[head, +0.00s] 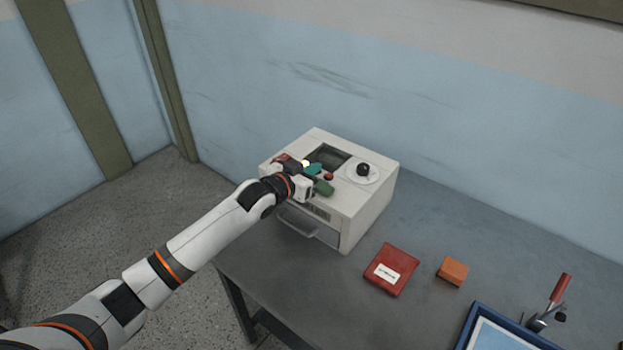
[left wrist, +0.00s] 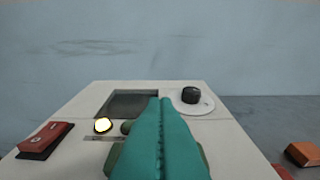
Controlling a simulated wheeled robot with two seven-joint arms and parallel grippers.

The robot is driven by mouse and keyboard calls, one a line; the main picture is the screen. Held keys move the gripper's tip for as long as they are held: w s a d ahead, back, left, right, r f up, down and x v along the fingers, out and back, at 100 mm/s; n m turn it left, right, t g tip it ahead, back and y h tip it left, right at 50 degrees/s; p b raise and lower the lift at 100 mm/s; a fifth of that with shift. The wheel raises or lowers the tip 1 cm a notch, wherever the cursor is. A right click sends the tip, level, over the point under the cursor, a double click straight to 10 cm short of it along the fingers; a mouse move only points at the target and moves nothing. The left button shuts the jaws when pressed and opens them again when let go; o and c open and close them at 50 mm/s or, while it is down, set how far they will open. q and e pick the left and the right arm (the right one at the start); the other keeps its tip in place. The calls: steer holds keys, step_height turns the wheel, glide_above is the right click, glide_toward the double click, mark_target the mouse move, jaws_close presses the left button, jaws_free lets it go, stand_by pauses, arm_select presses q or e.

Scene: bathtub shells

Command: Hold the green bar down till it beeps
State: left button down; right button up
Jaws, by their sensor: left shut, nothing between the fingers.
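The green bar (head: 324,187) is on the sloping top of a pale box-shaped machine (head: 370,205), near its front edge. In the left wrist view the green bar (left wrist: 114,160) shows only at either side of my fingers; its middle is hidden behind them. My left gripper (head: 314,168) has teal fingers, shut together with nothing between them. In the left wrist view its fingers (left wrist: 161,125) lie over the bar. I cannot tell whether they touch it or whether it is pressed. My right gripper is not in view.
The machine has a dark screen (head: 327,157), a black knob (head: 363,169), a lit lamp (left wrist: 102,125) and a red switch (left wrist: 46,138). A red box (head: 391,270), an orange block (head: 453,271) and a blue-edged tray (head: 466,330) are on the grey table (head: 420,225).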

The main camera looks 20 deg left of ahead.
arm_select(q)
steer(key=shift+s+f+p, duration=0.1)
steer(key=shift+f+p, duration=0.25)
steer(key=shift+f, duration=1.65)
